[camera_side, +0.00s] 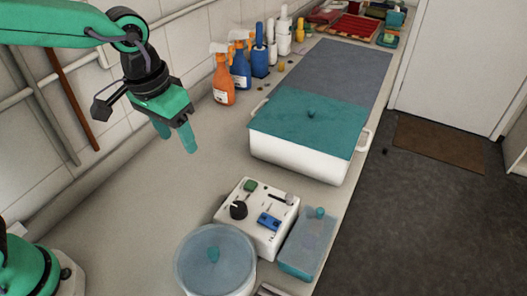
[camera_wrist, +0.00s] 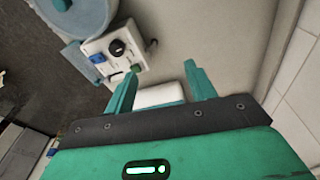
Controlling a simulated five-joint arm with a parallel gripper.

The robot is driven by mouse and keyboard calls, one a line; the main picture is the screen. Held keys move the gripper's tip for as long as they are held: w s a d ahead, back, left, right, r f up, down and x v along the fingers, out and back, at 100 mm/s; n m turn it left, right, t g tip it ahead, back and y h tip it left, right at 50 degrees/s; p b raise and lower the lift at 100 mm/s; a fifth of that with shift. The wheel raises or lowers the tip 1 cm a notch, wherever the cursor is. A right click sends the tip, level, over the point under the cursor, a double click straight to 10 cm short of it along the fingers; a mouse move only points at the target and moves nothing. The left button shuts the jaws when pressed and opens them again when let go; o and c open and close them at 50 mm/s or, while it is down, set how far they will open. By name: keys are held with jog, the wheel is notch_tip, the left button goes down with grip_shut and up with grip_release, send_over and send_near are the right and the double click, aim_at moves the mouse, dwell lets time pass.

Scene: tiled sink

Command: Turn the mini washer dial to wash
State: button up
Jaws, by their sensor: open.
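The mini washer is a white box (camera_side: 268,239) on the counter in the side view, with a black dial (camera_side: 238,210), a green button and a blue switch on top. In the wrist view the washer panel (camera_wrist: 96,46) shows at the upper left, with its black dial (camera_wrist: 116,47). The dial's setting is too small to read. My gripper (camera_side: 178,144) is open and empty, raised above the counter to the upper left of the washer, apart from it. In the wrist view its teal fingers (camera_wrist: 162,78) are spread with nothing between them.
A round lidded tub (camera_side: 190,270) and a lidded teal box (camera_side: 297,262) flank the washer. Spray bottles (camera_side: 224,85) line the wall. The counter left of the washer is clear.

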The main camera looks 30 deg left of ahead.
jog(key=g+y, duration=0.1)
jog(key=g, duration=0.1)
send_over(239, 208)
jog(key=shift+m, duration=0.4)
jog(key=f, duration=0.7)
jog(key=shift+d, duration=0.25)
jog(key=shift+a+f, duration=0.15)
jog(key=shift+f, duration=1.8)
jog(key=shift+a+f, duration=0.15)
jog(key=shift+f, duration=1.8)
jog(key=c, duration=1)
